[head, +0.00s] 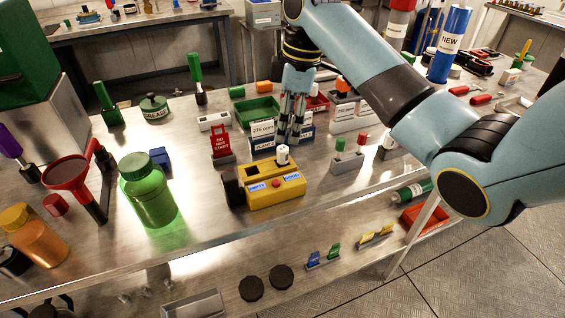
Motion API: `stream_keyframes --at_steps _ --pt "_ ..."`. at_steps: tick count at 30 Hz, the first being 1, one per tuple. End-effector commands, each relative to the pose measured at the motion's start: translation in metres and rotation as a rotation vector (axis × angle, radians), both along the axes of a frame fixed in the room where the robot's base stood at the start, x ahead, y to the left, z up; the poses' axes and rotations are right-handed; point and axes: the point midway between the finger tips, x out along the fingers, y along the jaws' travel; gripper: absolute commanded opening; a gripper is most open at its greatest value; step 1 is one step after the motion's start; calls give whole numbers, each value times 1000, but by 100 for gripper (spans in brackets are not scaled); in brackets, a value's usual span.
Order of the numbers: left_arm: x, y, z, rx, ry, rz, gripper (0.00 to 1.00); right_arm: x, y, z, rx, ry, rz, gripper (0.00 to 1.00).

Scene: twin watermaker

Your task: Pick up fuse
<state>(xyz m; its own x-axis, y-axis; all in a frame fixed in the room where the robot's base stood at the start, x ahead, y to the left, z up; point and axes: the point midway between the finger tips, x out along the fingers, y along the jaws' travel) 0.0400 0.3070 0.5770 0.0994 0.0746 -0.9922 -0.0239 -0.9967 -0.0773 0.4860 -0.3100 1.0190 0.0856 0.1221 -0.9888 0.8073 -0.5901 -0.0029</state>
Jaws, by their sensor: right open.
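A small white cylinder with a dark mark on top, which may be the fuse (283,157), stands upright at the back of a yellow box (277,195) with blue-lit labels. My right gripper (290,138) points down just above and behind the cylinder in the picture. Its fingers are open, and I see nothing held between them. I cannot tell whether a fingertip touches the cylinder. My left gripper is not in view.
A green tray (257,112) and labelled bins stand behind the gripper. A red sign (221,142) is left of it. A green bottle (148,190) and a red funnel (66,173) stand further left.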

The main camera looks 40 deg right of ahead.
Motion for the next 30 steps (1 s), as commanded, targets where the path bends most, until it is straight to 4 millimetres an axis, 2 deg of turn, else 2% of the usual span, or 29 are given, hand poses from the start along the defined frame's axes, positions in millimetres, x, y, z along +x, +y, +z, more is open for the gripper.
stream_keyframes --at_steps 3,10,16,20,26,30 --pt "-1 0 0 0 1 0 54 2 2 -18 0 0 -2 52" --pt "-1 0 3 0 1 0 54 4 4 -39 1 1 -2 52" --pt "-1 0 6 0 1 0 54 7 5 -70 0 0 -3 52" --pt "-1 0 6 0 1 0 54 8 6 -78 -1 -1 -2 52" --pt "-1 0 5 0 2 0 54 9 6 -78 -2 -2 -2 52" --pt "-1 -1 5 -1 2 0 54 9 6 -78 -2 -2 -2 34"
